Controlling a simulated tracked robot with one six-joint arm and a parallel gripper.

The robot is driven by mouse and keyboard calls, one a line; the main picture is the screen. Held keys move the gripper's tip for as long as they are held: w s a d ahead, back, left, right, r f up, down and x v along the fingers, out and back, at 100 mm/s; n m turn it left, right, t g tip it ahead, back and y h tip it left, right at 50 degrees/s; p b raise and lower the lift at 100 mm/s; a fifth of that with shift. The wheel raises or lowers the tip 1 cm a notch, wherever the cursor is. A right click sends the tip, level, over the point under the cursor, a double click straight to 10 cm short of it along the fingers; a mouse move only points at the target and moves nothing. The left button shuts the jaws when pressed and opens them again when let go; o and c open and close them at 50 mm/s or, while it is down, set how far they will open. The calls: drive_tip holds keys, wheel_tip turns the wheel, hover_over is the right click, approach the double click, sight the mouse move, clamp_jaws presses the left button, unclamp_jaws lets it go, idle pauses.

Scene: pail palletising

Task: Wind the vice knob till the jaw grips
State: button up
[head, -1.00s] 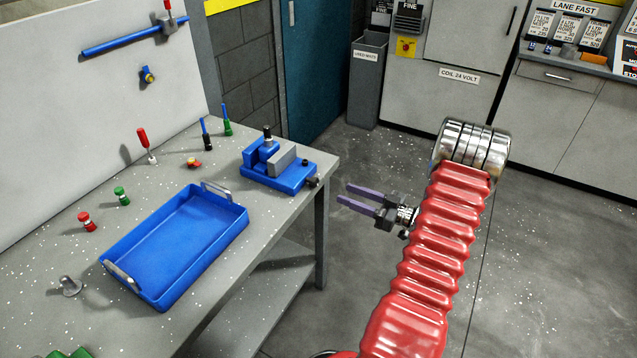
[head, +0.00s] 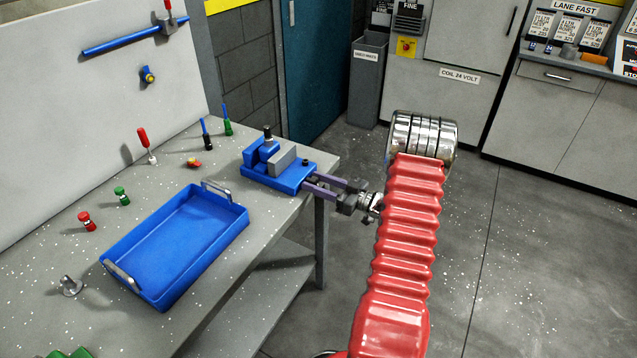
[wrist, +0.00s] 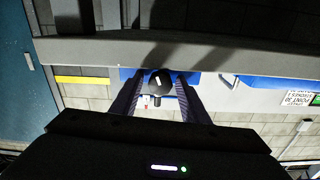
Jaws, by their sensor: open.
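The blue vice (head: 290,180) sits at the bench's right corner, with a grey jaw block (head: 283,160) facing its blue upright jaw. A part with a black top (head: 268,132) stands upright at the jaws; whether they touch it I cannot tell. My gripper (head: 309,182) is at the vice's right end, its purple fingers pointing at it. In the wrist view, the dark round knob (wrist: 160,82) with a pale mark lies between my two fingers (wrist: 158,92). They are open, with a small gap on each side of it. In the head view the fingers mostly hide the knob.
A blue tray (head: 240,222) with metal handles stands on the bench (head: 235,290) left of the vice. Green and blue-handled tools (head: 226,122) stand behind it. The floor (head: 500,260) right of the bench is clear.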

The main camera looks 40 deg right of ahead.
drive_tip(key=c, duration=0.9)
drive_tip(key=shift+d, duration=0.1)
drive_tip(key=shift+m, duration=0.7)
drive_tip(key=o, duration=0.9)
